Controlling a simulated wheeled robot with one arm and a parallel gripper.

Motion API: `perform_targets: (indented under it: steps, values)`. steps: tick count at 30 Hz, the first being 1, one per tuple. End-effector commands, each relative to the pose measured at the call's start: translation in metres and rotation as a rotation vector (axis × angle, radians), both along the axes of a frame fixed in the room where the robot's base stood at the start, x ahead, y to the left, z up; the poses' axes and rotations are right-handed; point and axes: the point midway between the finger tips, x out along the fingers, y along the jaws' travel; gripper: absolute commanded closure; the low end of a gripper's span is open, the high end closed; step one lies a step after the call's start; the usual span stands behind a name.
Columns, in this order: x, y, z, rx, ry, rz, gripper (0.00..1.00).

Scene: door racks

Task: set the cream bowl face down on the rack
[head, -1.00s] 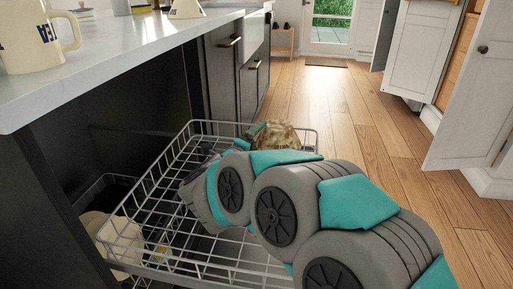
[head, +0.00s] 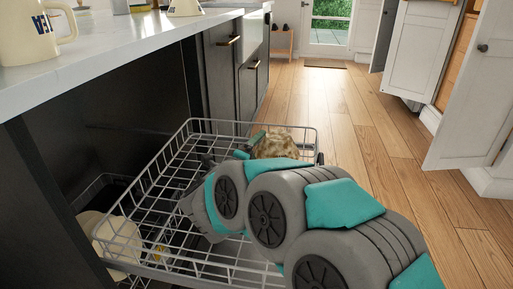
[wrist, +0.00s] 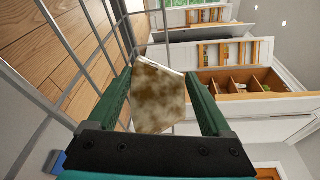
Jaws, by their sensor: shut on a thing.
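The cream bowl, blotched with brown stains, is at the far end of the pulled-out wire rack (head: 157,185) in the head view (head: 276,145). Its rounded side shows there, partly hidden by my arm. In the wrist view the bowl (wrist: 160,98) sits between the two green fingers of my gripper (wrist: 160,85), which is shut on it. The rack's wires run close beside the bowl on the left of that view. I cannot tell whether the bowl touches the rack. My gripper's fingertips are mostly hidden in the head view.
A pale dish (head: 108,240) lies in the lower rack at left. The white countertop (head: 120,52) overhangs the dishwasher opening and carries a cream mug (head: 28,35). The visible part of the rack is mostly empty. Wooden floor (head: 385,160) is clear to the right.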

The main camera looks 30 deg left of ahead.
Motion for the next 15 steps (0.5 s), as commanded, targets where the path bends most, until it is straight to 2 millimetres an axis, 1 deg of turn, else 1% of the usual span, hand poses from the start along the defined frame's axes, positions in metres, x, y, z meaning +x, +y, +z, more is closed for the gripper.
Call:
perform_targets:
  steps: [1,5,11,15]
  values:
    - [0.0,0.0001,0.0011,0.0,-0.001,0.0,0.14]
    - [0.0,0.0001,0.0011,0.0,-0.001,0.0,0.0]
    - [-0.0001,0.0001,0.0017,0.0,-0.001,0.0,0.0]
    - [-0.0001,0.0002,0.0102,0.0,-0.001,0.001,0.0]
